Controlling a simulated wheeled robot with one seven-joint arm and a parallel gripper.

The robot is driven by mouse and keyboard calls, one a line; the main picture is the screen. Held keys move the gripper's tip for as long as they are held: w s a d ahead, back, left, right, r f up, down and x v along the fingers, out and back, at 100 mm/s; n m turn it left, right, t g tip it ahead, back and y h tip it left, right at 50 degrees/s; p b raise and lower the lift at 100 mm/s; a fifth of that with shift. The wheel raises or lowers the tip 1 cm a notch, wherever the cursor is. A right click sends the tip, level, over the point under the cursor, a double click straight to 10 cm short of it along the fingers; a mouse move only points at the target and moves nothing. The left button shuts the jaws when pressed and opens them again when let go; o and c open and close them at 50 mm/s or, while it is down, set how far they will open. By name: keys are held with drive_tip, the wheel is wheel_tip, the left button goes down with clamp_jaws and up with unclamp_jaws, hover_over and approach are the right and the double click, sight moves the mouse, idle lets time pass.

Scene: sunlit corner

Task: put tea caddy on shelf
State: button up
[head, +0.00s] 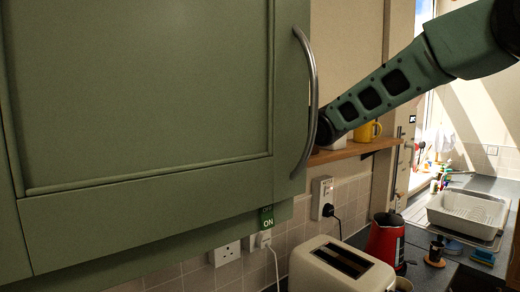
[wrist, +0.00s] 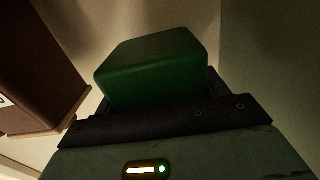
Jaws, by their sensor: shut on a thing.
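The tea caddy (wrist: 152,68) is a green block-shaped tin in the wrist view. My gripper (wrist: 158,98) is shut on it, and the dark gripper body covers its near end. In the head view the gripper and the caddy are hidden behind the green wall cabinet; only my arm shows, reaching in from the right. The wooden shelf (head: 352,151) runs along the wall just right of the cabinet, and its left part is hidden. I cannot tell whether the caddy touches the shelf.
The green cabinet (head: 140,100) with a curved handle (head: 310,100) fills the left. A yellow mug (head: 366,132) and a partly hidden white item (head: 338,143) stand on the shelf. Below are a cream toaster (head: 340,268) and red kettle (head: 384,240). A brown object (wrist: 38,65) is close left in the wrist view.

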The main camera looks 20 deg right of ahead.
drive_tip(key=shift+f+p, duration=0.8)
drive_tip(key=shift+f, duration=2.5)
drive_tip(key=shift+f, duration=0.1)
drive_tip(key=o, duration=1.3)
drive_tip(key=shift+f, duration=0.1)
drive_tip(key=shift+r, duration=0.2)
drive_tip(key=shift+s+d+f, duration=0.15)
drive_tip(key=shift+s, duration=0.2)
drive_tip(key=b+v, duration=0.4)
drive_tip(key=v, duration=0.7)
drive_tip(key=shift+s, duration=0.15)
